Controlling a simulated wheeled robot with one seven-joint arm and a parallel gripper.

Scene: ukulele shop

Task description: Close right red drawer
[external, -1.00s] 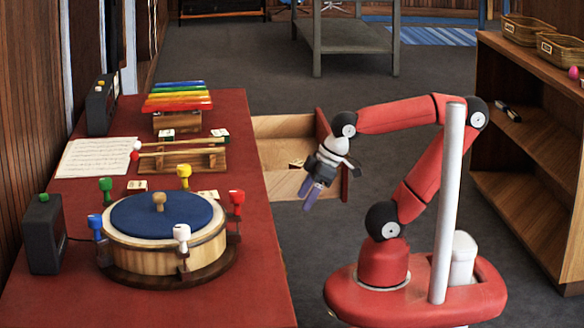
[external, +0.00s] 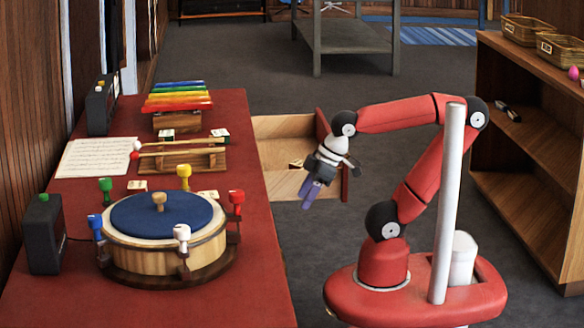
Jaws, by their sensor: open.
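The red drawer (external: 287,126) is pulled out from the right side of the red table. Its wooden inside shows, with a small light item (external: 297,164) lying in it. Its red front panel (external: 325,133) faces right, towards my arm. My gripper (external: 311,193) is open and empty, pointing down and slightly left. In the picture it overlaps the near right corner of the drawer. I cannot tell whether it touches the drawer. My wrist hides part of the front panel.
On the red table (external: 60,285) stand a drum (external: 165,253), a rainbow xylophone (external: 178,97), a mallet rack (external: 182,158) and two dark boxes. A wooden shelf (external: 530,150) stands at the right.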

